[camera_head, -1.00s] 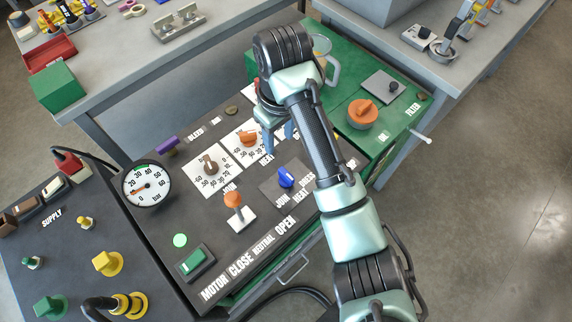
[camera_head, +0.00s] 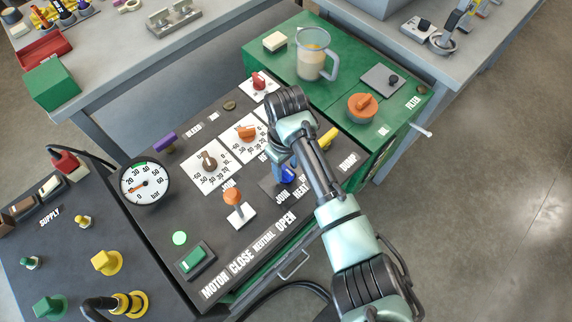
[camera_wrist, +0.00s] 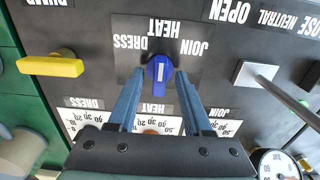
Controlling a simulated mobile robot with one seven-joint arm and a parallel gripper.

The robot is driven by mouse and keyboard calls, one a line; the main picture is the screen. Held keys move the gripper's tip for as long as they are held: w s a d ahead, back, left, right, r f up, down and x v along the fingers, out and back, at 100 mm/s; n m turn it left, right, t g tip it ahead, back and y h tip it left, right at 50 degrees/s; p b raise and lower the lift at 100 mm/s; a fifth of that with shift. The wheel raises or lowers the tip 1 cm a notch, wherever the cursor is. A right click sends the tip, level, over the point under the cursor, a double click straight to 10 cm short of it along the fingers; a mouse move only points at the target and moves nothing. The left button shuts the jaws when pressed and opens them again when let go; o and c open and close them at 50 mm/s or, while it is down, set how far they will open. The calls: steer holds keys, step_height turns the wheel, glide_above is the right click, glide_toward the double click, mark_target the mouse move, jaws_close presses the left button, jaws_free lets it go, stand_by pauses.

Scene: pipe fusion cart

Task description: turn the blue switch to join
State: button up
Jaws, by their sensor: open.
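The blue switch (camera_wrist: 158,72) sits on a dark plate labelled DRESS, HEAT and JOIN. The lettering is upside down in the wrist view, with JOIN at the right, HEAT in the middle and DRESS at the left. The switch's long grip lies roughly along the HEAT direction, with a pale mark on it. My gripper (camera_wrist: 160,80) is open, its two blue fingers reaching to either side of the switch. A gap shows beside the switch; touch cannot be told. In the head view the blue switch (camera_head: 288,176) is partly hidden by my gripper.
A yellow handle (camera_wrist: 50,66) lies left of the switch in the wrist view. An orange-knobbed lever (camera_head: 233,197) stands left of it in the head view. Two dials, with a brown knob (camera_head: 208,160) and an orange knob (camera_head: 246,133), sit behind. A pressure gauge (camera_head: 146,184) is further left.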

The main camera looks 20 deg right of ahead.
jaws_close()
stand_by(0.3)
steer(key=shift+m+p, duration=0.3)
steer(key=shift+p, duration=0.1)
steer(key=shift+r+m, duration=0.1)
steer(key=shift+m, duration=0.2)
steer(key=m+p, duration=0.5)
steer(key=m, duration=0.3)
steer(key=shift+w+m, duration=0.1)
steer(key=shift+m, duration=0.2)
